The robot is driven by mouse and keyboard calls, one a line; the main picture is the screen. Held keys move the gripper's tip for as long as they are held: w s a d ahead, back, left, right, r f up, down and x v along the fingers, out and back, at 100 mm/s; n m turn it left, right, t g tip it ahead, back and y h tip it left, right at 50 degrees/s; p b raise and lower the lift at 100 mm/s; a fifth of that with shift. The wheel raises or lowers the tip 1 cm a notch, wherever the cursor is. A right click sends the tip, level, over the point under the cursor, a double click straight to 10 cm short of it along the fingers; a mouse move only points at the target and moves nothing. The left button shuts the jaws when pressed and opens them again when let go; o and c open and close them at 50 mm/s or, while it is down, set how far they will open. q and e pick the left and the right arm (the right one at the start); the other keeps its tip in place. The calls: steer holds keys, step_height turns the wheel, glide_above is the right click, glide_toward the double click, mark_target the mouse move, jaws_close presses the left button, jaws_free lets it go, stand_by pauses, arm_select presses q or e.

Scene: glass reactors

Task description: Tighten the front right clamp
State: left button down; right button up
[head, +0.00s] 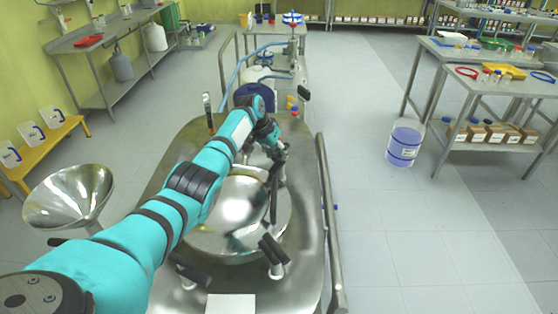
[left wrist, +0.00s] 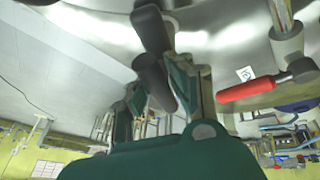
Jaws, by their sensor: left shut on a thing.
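The round steel lid (head: 225,225) sits on the steel vessel top, with black-handled clamps around its rim. One clamp (head: 273,255) stands at the lid's near right edge, its black handle tilted. Another (head: 185,270) is at the near left. My left arm reaches across the lid, and my left gripper (head: 278,160) is at its far right side, by a long dark clamp handle (head: 273,205). In the left wrist view, the fingers (left wrist: 160,100) are shut on a black handle (left wrist: 153,80). The arm hides part of the lid. My right gripper is out of view.
A steel rail (head: 328,220) runs along the right side of the vessel top. A steel funnel (head: 70,198) is at the left. A red-handled valve (left wrist: 262,88) shows close beside the gripper in the left wrist view. The floor to the right is clear around a bucket (head: 404,143).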

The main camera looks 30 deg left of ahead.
arm_select(q)
steer(key=shift+w+r+m+h+b, duration=0.2)
steer(key=shift+m+h+b, duration=0.1)
steer(key=shift+m+b, duration=0.45)
steer(key=c, duration=1.1)
jaws_free()
steer(key=shift+s+f, duration=0.1)
steer(key=shift+c, duration=0.2)
steer(key=v, duration=1.2)
steer(key=shift+w, duration=0.2)
